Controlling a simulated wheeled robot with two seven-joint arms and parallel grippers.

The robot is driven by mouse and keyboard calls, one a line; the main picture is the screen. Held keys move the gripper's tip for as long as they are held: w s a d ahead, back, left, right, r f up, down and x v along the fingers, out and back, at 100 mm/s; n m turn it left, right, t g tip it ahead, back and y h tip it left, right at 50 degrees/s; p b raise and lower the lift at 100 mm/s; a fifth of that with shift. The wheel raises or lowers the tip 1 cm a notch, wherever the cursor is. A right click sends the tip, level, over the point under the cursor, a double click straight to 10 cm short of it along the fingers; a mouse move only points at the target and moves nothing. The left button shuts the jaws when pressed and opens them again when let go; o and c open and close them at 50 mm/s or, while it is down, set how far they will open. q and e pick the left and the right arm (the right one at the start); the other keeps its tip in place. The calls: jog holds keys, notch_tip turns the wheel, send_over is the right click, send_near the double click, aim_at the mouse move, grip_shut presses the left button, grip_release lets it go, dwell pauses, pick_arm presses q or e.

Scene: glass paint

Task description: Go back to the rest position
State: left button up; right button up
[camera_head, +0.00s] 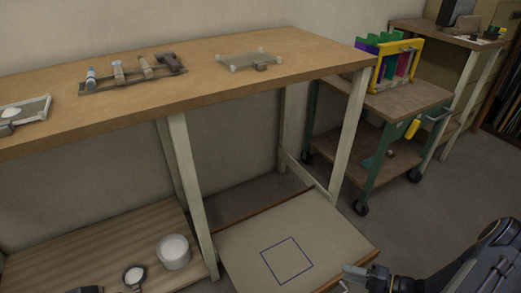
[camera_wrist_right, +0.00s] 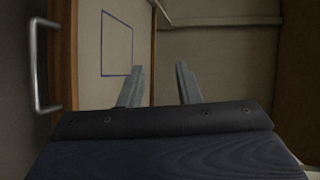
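My right gripper (camera_head: 358,276) is at the lower right of the head view, beside the front right corner of a low pale panel (camera_head: 240,245) marked with a blue square outline (camera_head: 287,261). In the right wrist view, its two fingers (camera_wrist_right: 162,84) stand apart with nothing between them, so it is open and empty. The blue square (camera_wrist_right: 117,44) shows beyond the left finger in that view. I cannot make out my left gripper in either view.
A wooden workbench (camera_head: 220,75) holds a tool rack (camera_head: 130,74), a small clear tray (camera_head: 249,59) and a framed pane (camera_head: 22,112). A lower shelf (camera_head: 100,240) holds a white tub (camera_head: 173,252). A green cart (camera_head: 405,97) stands right. Grey floor lies between.

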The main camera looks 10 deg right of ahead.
jog(key=s+a+r+n+g+h, duration=0.1)
jog(key=a+r+n+g, duration=0.25)
jog(key=r, duration=0.65)
jog(key=s+a+r+n+g+h, duration=0.1)
jog(key=a+r+n+g, duration=0.3)
jog(key=r, duration=0.7)
jog(key=s+a+r+m+t+h, duration=0.1)
jog(key=s+a+r+t+h, duration=0.4)
jog(key=s+r, duration=0.55)
notch_tip(320, 180, up, 30)
jog(key=s+h+p, duration=0.1)
jog(key=p, duration=3)
jog(key=shift+s+d+f+p, duration=0.15)
jog(key=shift+s+p, duration=0.2)
jog(key=shift+s, duration=0.05)
